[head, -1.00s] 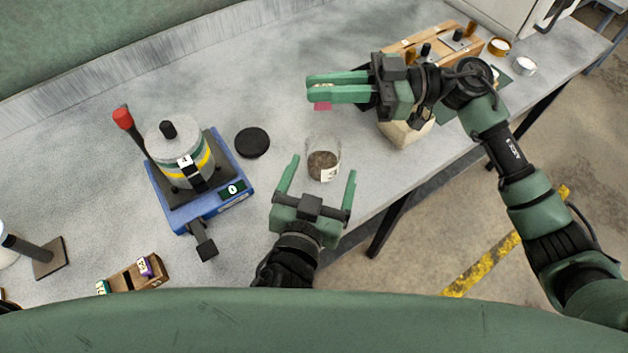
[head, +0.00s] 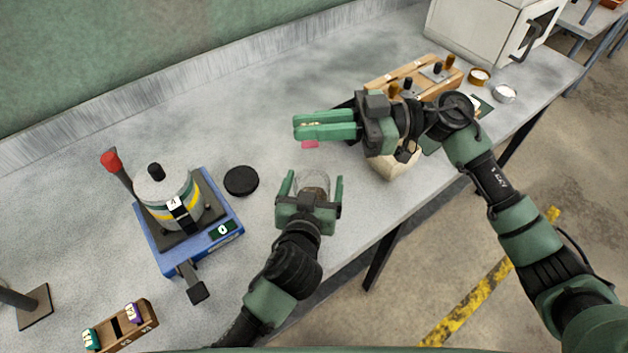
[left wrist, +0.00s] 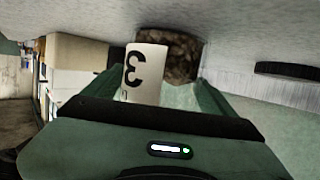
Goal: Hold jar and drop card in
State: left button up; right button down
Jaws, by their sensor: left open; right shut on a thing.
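The clear glass jar (head: 314,178) stands on the grey bench with brown grain in its lower part. In the left wrist view the jar's white label (left wrist: 146,75) reads 3, beside the dark grain (left wrist: 183,58). My left gripper (head: 312,186) is open, with one finger on each side of the jar; I cannot tell whether they touch it. My right gripper (head: 296,128) is shut on a pink card (head: 310,144), which shows just below its fingers. The card is up and behind the jar in the picture, and most of it is hidden by the fingers.
A black round lid (head: 241,181) lies left of the jar. A blue-based device (head: 190,235) with a red-tipped lever stands further left. A wooden rack (head: 130,328) is at lower left. A beige block (head: 398,164) sits under my right arm near the bench edge.

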aim_at(312, 177)
pick_arm(q)
jog(key=shift+w, duration=0.15)
jog(key=c, duration=1.8)
pick_arm(e)
jog(key=shift+f, duration=6.5)
jog(key=c, duration=1.3)
grip_release()
jog(key=shift+s+f, duration=0.1)
jog(key=shift+c, duration=0.2)
jog(key=w+d, duration=0.1)
jog(key=d, duration=1.1)
jog(key=shift+w, duration=0.25)
